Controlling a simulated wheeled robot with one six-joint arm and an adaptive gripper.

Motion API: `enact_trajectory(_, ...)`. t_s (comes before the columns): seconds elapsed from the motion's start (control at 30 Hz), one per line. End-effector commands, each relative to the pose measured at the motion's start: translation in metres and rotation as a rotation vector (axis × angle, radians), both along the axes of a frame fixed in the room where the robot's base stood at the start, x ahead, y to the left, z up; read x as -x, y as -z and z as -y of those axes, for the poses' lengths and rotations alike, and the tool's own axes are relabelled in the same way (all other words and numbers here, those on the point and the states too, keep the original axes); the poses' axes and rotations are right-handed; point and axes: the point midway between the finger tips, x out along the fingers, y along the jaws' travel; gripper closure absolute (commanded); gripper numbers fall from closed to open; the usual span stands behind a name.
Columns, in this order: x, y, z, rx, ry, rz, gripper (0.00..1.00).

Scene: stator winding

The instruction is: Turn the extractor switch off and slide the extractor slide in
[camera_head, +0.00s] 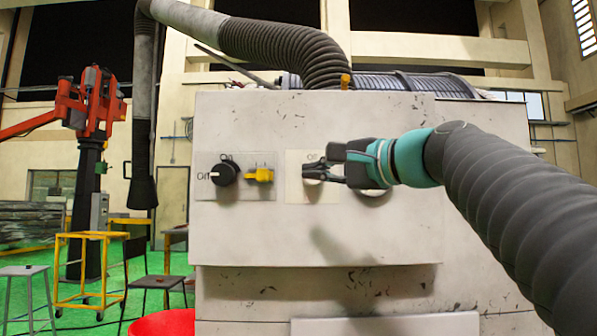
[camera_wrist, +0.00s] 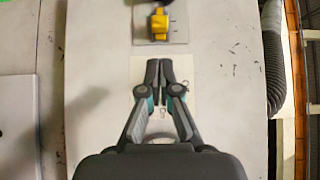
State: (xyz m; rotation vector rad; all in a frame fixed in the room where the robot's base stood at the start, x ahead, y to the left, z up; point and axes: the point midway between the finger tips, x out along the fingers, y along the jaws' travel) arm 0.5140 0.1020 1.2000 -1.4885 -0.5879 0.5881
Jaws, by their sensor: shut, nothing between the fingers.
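A black rotary switch (camera_head: 224,173) with "On" and "Off" lettering sits on a plate at the left of the pale cabinet's front. Beside it on the same plate is a yellow slide (camera_head: 262,175), which also shows at the top of the wrist view (camera_wrist: 159,24). I cannot read labels saying which belongs to the extractor. My gripper (camera_head: 309,172) is shut and empty, in front of a second, pale plate (camera_head: 327,190) to the right of the slide. In the wrist view its fingertips (camera_wrist: 159,62) are together, short of the slide's plate. My gripper partly hides the second plate's control.
The cabinet (camera_head: 320,125) fills the middle of the head view. A ribbed hose (camera_head: 290,50) runs above it. A pale round part (camera_head: 376,192) shows behind my wrist. Stools, a chair and a red machine (camera_head: 95,105) stand at the left.

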Motion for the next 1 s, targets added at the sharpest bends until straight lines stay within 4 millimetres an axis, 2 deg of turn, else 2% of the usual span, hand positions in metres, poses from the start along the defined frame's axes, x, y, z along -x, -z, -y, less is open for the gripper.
enact_trajectory(0.3, -0.039, -0.001, -0.037, 0.001, -0.004, -0.002, 1.0)
enact_trajectory(0.5, -0.057, -0.001, -0.054, 0.001, -0.001, -0.001, 1.0)
enact_trajectory(1.0, -0.064, 0.0, -0.06, 0.001, 0.001, 0.001, 1.0)
